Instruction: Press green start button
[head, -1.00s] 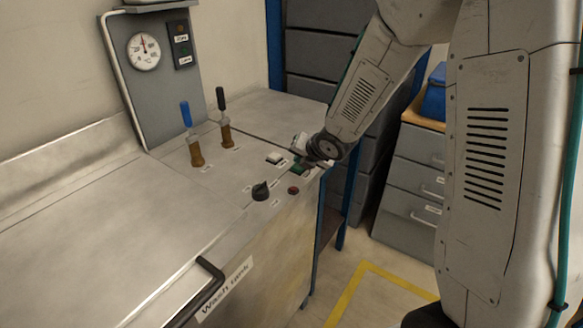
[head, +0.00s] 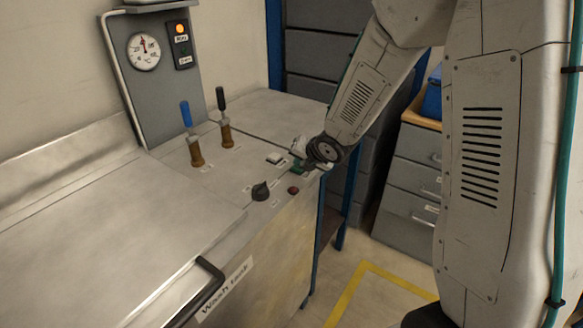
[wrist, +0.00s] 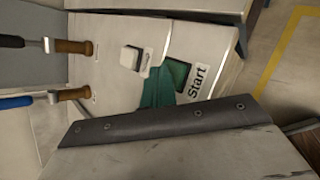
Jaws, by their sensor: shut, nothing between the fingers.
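The green start button (wrist: 178,74) shows in the wrist view as a dark-framed square beside its "Start" label (wrist: 197,81). In the head view, a bit of green (head: 297,169) shows at the console's right edge, mostly covered by my gripper (head: 306,166). My gripper is shut and empty, with its tip low at the button. In the wrist view, a teal piece (wrist: 156,90), seemingly my fingers, lies right beside the button frame. I cannot tell whether it touches the button. The upper indicator lamp (head: 180,28) on the back panel glows orange.
A white button (head: 275,158), a black knob (head: 261,191) and a red button (head: 293,190) sit near my gripper. Blue-handled (head: 186,115) and black-handled (head: 221,99) levers stand upright farther left. A gauge (head: 144,51) is on the back panel. The wash tank lid (head: 110,235) is clear.

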